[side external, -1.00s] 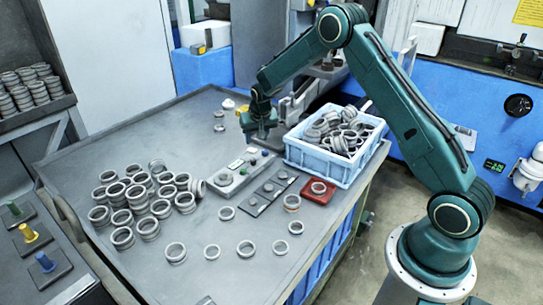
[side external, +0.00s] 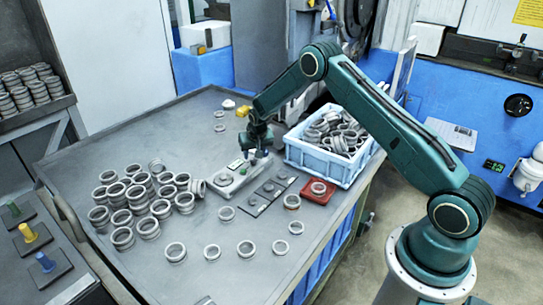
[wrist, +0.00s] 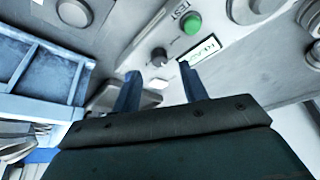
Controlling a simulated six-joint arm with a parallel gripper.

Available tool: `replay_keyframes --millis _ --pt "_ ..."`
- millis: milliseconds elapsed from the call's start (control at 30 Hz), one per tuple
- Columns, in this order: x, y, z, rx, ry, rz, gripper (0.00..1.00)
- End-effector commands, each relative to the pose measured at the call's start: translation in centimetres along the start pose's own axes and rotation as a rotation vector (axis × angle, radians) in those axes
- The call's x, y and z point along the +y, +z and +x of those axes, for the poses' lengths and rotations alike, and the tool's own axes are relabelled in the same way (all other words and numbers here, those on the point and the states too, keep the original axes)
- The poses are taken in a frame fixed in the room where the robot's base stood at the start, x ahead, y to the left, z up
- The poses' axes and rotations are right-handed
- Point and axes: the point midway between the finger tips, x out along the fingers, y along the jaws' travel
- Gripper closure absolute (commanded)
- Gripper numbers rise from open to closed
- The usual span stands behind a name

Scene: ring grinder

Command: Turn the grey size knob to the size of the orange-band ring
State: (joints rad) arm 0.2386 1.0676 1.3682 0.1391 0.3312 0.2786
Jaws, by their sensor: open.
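The control box (side external: 226,187) stands on the table. Its dark grey size knob (wrist: 159,57) shows in the wrist view, beside a green button (wrist: 191,22) and a small display with green marks that I cannot read. My gripper (side external: 257,154) is open and empty, pointing down over the far end of the box. In the wrist view its two blue fingers (wrist: 160,90) are spread, with the knob seen just beyond the gap between their tips. A ring with an orange-brown band (side external: 292,202) lies on the table near the red tray. The knob is hard to make out in the side view.
A blue crate of rings (side external: 318,160) stands right of my gripper. The red tray (side external: 329,198) holds a ring. A dark plate strip (side external: 257,204) lies beside the box. Many rings are piled (side external: 122,236) at left, with several loose ones in front.

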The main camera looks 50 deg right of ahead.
Motion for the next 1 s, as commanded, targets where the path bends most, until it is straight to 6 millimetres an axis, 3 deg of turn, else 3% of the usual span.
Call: replay_keyframes --millis 333,767,1000 --pt "0.0 0.0 3.3 0.000 0.000 0.000 0.57" --pt "0.0 0.0 3.9 0.000 0.000 0.000 0.57" --pt "0.0 0.0 3.9 0.000 0.000 0.000 1.00"
